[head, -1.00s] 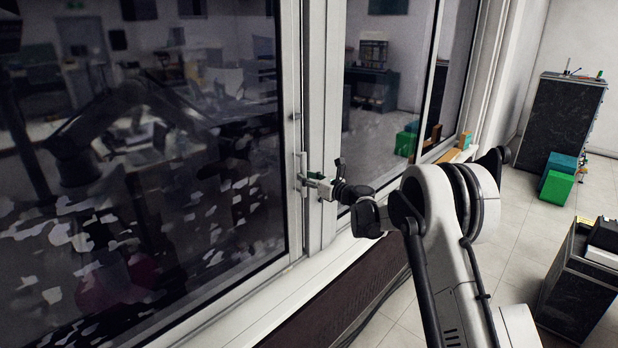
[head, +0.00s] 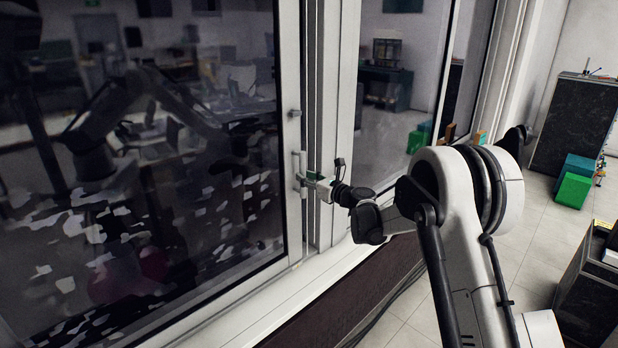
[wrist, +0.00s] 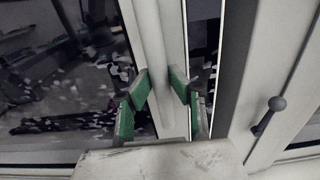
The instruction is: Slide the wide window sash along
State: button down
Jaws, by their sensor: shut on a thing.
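The wide window sash (head: 290,225) has a white frame around a large dark pane and stands at the left in the head view. Its upright handle (head: 296,162) is on the white stile at its right edge. My gripper (head: 303,182) is shut on the handle at its lower part.
The white post (head: 340,110) and another glazed pane (head: 395,100) stand right of the sash. The sill (head: 270,305) runs below. A green box (head: 573,190) and dark cabinets stand on the floor at right.

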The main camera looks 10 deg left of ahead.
jog(key=shift+s+a+b, duration=0.45)
jog(key=shift+s+a, duration=0.65)
jog(key=shift+s, duration=0.3)
jog(key=c, duration=1.5)
grip_release()
jog(key=shift+c, duration=0.2)
jog(key=s+d+r+n+g+h, duration=0.1)
jog(key=s+d+r+n+h, duration=0.4)
jog(key=s+d, duration=0.6)
jog(key=s+d+r+n+g+h, duration=0.15)
jog(key=s+d+r+n, duration=0.45)
jog(key=s, duration=0.9)
jog(key=s+d+f+n+h, duration=0.2)
jog(key=s+d+n, duration=0.3)
jog(key=s, duration=0.4)
jog(key=s+d+f+n+g+h, duration=0.1)
jog(key=s+d+f+n+h, duration=0.2)
jog(key=s+d, duration=0.4)
jog(key=s+d+f+n+h+b, duration=0.1)
jog(key=s+d+f+n+h, duration=0.1)
jog(key=s+d+n, duration=0.4)
jog(key=s+d+f, duration=0.1)
jog(key=s, duration=0.4)
jog(key=shift+s+f+n+h, duration=0.2)
jog(key=shift+s+n+h, duration=0.1)
jog(key=shift+s+h, duration=0.05)
